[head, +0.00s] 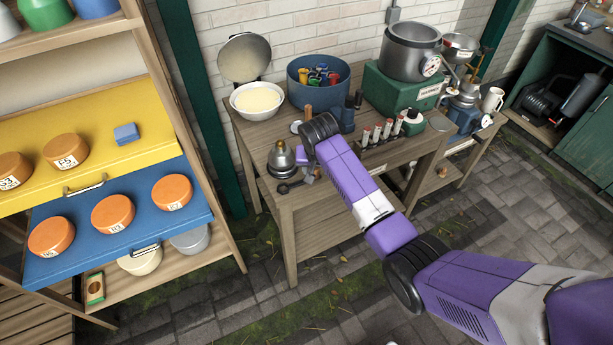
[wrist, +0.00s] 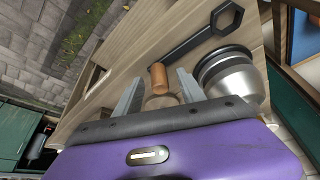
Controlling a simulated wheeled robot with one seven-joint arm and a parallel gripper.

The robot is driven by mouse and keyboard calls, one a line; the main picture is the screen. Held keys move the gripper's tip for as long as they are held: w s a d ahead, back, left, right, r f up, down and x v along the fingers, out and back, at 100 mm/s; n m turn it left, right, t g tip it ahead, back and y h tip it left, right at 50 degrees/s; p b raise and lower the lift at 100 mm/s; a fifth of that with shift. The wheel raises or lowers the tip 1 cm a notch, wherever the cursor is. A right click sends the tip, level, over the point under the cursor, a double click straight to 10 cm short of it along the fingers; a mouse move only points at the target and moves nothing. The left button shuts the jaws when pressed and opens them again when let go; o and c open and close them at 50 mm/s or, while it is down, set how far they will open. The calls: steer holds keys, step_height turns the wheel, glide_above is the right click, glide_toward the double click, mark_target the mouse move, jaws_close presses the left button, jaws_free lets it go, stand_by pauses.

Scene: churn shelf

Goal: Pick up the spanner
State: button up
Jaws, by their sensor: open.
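The spanner is dark, with a ring-shaped end, and lies on the wooden bench. In the wrist view the spanner (wrist: 205,38) runs from its ring end at the upper right down toward my fingers. In the head view the ring end of the spanner (head: 284,187) shows near the bench's front left corner, the rest partly hidden by my gripper. My gripper (wrist: 159,78) is open, its fingers apart just short of the shaft's near end. A brown cylinder (wrist: 158,74) shows between the fingertips; I cannot tell whether it touches the spanner. My gripper (head: 309,172) is low over the bench.
A silver bell-shaped object (wrist: 232,80) stands close to the right finger and the spanner; it also shows in the head view (head: 281,158). A cream-filled bowl (head: 257,99), a blue tub (head: 318,92) and a rack of red-topped tubes (head: 377,136) stand farther back on the bench.

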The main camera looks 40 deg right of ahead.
steer(key=shift+f, duration=0.2)
jaws_close()
step_height(320, 180, up, 20)
steer(key=b, duration=0.2)
steer(key=shift+b, duration=0.4)
steer(key=shift+w+r, duration=0.1)
